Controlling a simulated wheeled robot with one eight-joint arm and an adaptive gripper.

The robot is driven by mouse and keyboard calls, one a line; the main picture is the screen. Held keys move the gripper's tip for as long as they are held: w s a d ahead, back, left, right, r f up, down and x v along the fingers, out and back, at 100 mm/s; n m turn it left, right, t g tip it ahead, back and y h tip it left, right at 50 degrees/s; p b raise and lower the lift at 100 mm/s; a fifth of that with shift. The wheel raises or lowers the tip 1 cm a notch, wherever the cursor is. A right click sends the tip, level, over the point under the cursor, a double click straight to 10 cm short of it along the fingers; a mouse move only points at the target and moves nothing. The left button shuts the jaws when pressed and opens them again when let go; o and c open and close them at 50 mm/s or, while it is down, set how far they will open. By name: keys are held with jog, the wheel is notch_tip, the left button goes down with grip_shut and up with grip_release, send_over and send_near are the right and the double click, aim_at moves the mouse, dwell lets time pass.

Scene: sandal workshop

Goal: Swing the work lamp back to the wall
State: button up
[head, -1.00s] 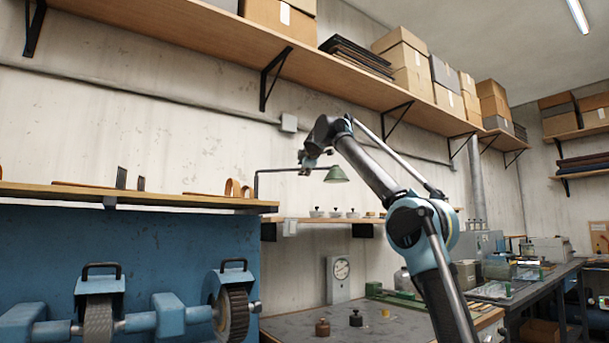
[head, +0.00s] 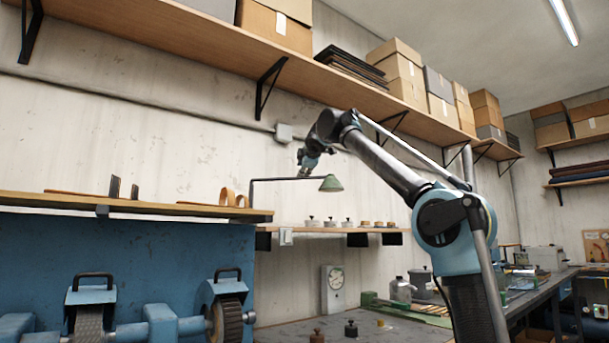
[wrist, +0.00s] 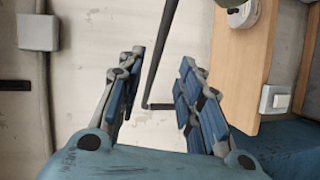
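The work lamp has a green shade (head: 331,185) and a thin dark arm (head: 275,179) that reaches out sideways from an upright post above the small shelf. My gripper (head: 304,173) is at the lamp arm, a little left of the shade. In the wrist view my gripper (wrist: 160,60) is open, with blue-padded fingers spread apart. The dark lamp arm (wrist: 154,70) runs through the gap between them in that picture, with no contact visible. How deep it lies between the fingers I cannot tell. Part of the green shade (wrist: 228,3) shows at the top edge.
A small wall shelf (head: 320,229) with several little pots lies below the lamp. A long shelf (head: 225,55) with boxes runs above my arm. A grey wall box (head: 284,132) is close by. A blue machine (head: 130,260) stands at left.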

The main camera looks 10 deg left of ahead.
jog(key=shift+w+d, duration=0.1)
jog(key=shift+d, duration=0.05)
grip_shut()
jog(key=n+y, duration=0.3)
jog(key=y, duration=0.1)
send_near(303, 178)
jog(key=s+d+r, duration=0.1)
jog(key=s+d, duration=0.1)
jog(key=s+d+f+n+g+y, duration=0.1)
jog(key=s+d+f+n+y, duration=0.2)
jog(key=s+f+n, duration=0.1)
jog(key=x, duration=0.7)
jog(key=d+x, duration=0.1)
jog(key=x, duration=0.3)
jog(key=shift+w+r, duration=0.4)
jog(key=shift+w+a+r, duration=0.1)
jog(key=shift+w+r, duration=0.05)
jog(key=shift+w, duration=0.8)
